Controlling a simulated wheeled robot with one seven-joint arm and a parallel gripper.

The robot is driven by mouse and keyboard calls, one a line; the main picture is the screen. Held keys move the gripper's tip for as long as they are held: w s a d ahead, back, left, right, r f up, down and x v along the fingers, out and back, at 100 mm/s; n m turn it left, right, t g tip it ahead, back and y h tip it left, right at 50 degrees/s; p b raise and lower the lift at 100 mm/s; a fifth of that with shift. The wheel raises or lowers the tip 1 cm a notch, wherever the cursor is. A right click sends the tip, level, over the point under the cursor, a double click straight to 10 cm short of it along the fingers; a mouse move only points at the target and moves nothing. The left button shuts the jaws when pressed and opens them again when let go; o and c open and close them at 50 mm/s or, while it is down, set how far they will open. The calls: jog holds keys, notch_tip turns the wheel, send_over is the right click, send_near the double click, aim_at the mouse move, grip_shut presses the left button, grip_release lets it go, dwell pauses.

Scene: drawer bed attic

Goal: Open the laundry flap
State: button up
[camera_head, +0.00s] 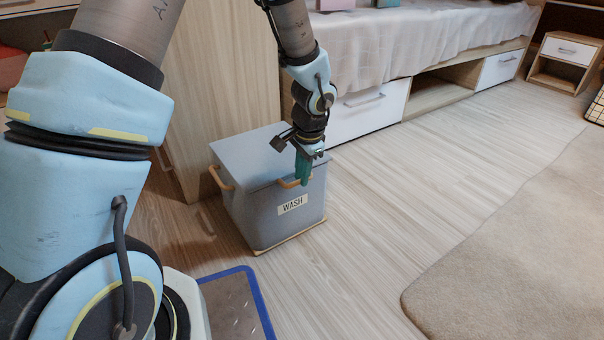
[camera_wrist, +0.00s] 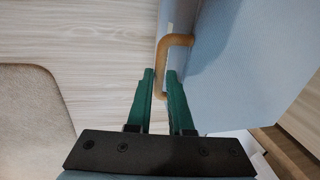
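The laundry box (camera_head: 250,215) is grey-blue with a "WASH" label (camera_head: 292,205) and stands on the floor. Its flap (camera_head: 250,152) lies flat and closed on top. A tan handle (camera_head: 286,184) sits at the front edge, above the label. My gripper (camera_head: 303,178) points down at this handle, with its green fingers partly covering it. In the wrist view, the handle (camera_wrist: 179,39) curves down between the two fingertips of my gripper (camera_wrist: 160,72). The fingers are apart, with a small gap around the handle. Whether either finger touches it is unclear.
Another tan handle (camera_head: 221,179) is on the box's left side. A wooden panel (camera_head: 225,80) stands behind the box, and the drawer bed (camera_head: 365,108) is behind right. A blue-edged mat (camera_head: 235,300) lies in front. Floor to the right is clear up to the beige rug (camera_head: 520,260).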

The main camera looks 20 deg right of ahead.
grip_shut()
dwell(0.9)
